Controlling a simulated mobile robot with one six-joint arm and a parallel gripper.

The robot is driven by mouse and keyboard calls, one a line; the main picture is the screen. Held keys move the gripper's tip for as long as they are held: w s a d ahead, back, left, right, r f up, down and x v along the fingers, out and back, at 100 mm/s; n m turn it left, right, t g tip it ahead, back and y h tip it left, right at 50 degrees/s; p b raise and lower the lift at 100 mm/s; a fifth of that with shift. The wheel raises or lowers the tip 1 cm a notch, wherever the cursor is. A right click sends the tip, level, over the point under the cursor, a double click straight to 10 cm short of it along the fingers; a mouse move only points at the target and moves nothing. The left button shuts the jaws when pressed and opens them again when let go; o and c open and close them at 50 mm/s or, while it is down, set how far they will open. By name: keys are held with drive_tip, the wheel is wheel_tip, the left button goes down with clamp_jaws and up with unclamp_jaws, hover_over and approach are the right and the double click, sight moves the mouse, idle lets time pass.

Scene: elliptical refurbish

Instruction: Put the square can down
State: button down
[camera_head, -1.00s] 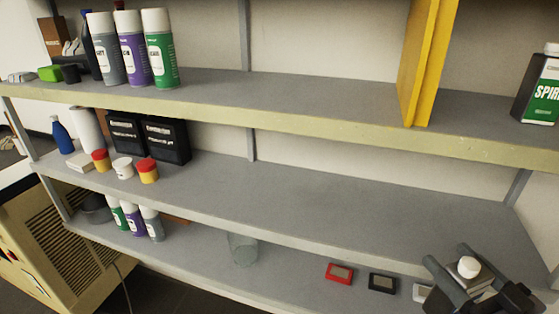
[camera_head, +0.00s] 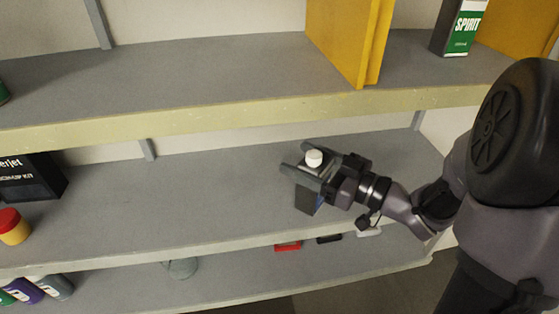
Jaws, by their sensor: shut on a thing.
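The square can (camera_head: 313,158) has a round white cap and a grey top; its dark body partly shows below the fingers. My gripper (camera_head: 294,159) is shut on it, one finger on each side, and the can looks close to upright. The gripper and can are in front of or over the right part of the middle shelf (camera_head: 190,190).
Above is the top shelf (camera_head: 200,85), with yellow boards (camera_head: 345,40) and a green-and-white SPIRIT can (camera_head: 465,28). On the middle shelf's left are a black box (camera_head: 30,178) and a red-lidded yellow jar (camera_head: 13,228). Below lie a red item (camera_head: 288,246) and a glass jar (camera_head: 182,267). The middle shelf's centre is clear.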

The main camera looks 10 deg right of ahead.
drive_tip(key=w+a+f+b, duration=0.1)
drive_tip(key=w+a+f, duration=0.1)
drive_tip(key=w+f, duration=0.2)
drive_tip(key=shift+w+b, duration=0.4)
drive_tip(key=shift+w, duration=0.65)
drive_tip(key=shift+f, duration=0.1)
drive_tip(key=shift+c, duration=1.4)
unclamp_jaws()
drive_tip(key=shift+f, duration=0.1)
